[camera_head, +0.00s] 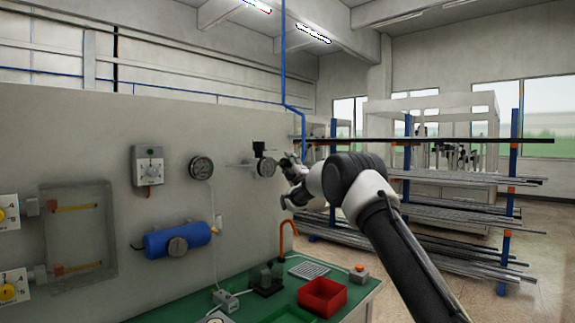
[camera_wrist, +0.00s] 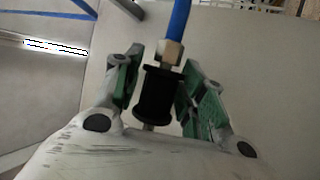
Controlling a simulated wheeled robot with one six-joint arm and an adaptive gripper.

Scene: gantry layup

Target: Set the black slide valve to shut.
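The black slide valve (camera_wrist: 156,97) is a spool-shaped black sleeve in the wrist view, with a brass fitting (camera_wrist: 170,53) and a blue air line (camera_wrist: 180,20) above it. My gripper (camera_wrist: 160,65) is open around it, with one green-padded finger on each side. Narrow gaps seem to show between the pads and the sleeve, so I cannot make out contact. In the head view my gripper (camera_head: 289,180) is beside the wall panel, near the foot of the blue line (camera_head: 304,125). The valve is not clearly visible there, probably hidden by my wrist.
Another gauge (camera_head: 201,168) and a blue tank (camera_head: 178,240) are further left. Below are a green bench (camera_head: 345,293) and a red bin (camera_head: 323,298). Pipe racks (camera_head: 455,215) stand at right.

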